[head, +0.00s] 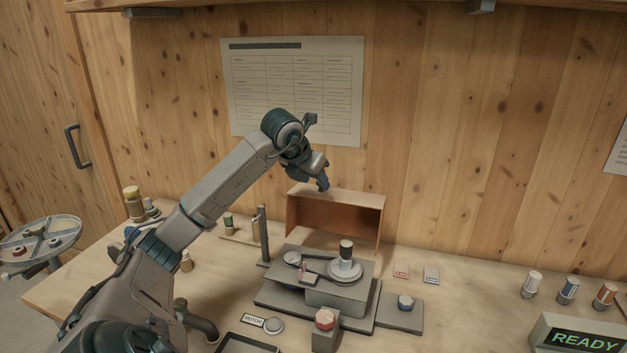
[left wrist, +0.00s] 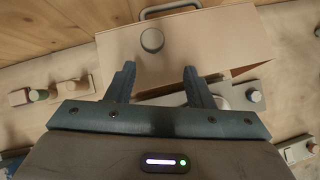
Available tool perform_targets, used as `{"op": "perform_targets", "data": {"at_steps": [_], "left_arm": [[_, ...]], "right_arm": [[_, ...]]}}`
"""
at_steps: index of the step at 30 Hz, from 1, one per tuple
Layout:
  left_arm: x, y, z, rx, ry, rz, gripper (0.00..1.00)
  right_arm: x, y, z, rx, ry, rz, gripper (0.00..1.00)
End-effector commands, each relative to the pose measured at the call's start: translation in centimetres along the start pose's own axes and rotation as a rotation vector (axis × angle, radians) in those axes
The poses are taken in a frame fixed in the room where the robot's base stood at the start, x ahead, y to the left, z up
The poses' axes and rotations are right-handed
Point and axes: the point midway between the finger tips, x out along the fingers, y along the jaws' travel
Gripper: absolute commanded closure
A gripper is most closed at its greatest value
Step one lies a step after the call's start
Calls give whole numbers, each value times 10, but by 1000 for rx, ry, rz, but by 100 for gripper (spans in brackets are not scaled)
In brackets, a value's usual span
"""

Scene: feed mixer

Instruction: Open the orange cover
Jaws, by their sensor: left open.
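The orange cover (head: 335,196) is a box-like hood behind the grey mixer (head: 340,292); its open front shows an orange-brown inside. In the left wrist view the cover (left wrist: 220,45) is a broad pale panel with a round knob (left wrist: 152,40) and a dark bar handle (left wrist: 170,10) at its far edge. My left gripper (head: 323,184) is above the cover's top; in the left wrist view its two fingers (left wrist: 160,68) are spread with nothing between them. Whether the fingertips touch the cover is unclear. My right gripper does not show.
A dark post (head: 263,235) stands left of the cover. Several small jars (head: 568,290) and a READY display (head: 580,337) are at right.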

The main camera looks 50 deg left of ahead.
Motion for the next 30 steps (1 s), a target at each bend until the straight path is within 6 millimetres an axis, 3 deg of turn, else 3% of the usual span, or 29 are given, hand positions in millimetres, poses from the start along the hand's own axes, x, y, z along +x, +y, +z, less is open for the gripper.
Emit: {"op": "perform_targets", "data": {"at_steps": [9,16,21,30], "left_arm": [[-56,1,-1,2,-5,5,52],[-94,0,0,1,-4,2,52],[-104,0,0,0,-1,2,52],[-105,0,0,0,-1,2,52]], "right_arm": [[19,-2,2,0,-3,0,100],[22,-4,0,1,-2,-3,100],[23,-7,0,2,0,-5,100],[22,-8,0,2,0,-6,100]]}}
